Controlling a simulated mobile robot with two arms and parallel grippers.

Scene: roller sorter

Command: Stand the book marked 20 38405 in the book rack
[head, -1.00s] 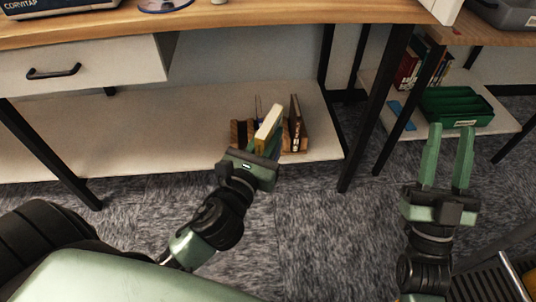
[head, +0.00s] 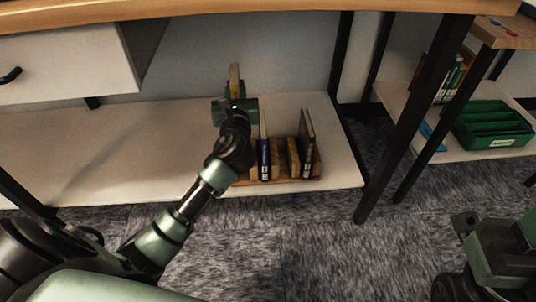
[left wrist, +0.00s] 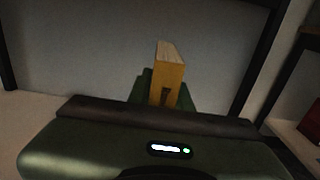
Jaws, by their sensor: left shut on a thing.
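The book (head: 235,72) has a tan-yellow side and pale page edges. My left gripper (head: 235,88) is shut on it, holding it upright behind and left of the rack as seen in the head view. The book also shows between the green fingers in the left wrist view (left wrist: 170,75). Its marking cannot be read. The wooden book rack (head: 294,158) stands on the low white shelf, with a dark-spined book (head: 264,158) and a brown book (head: 308,140) in it. My left arm hides the rack's left end. My right gripper (head: 510,240) is partly cut off at lower right.
The wooden desk top (head: 250,14) and its drawer (head: 65,65) overhang the shelf (head: 130,150). A black leg (head: 415,120) stands to the right. A green bin (head: 490,128) and more books (head: 450,78) sit on another shelf. The shelf left of my arm is clear.

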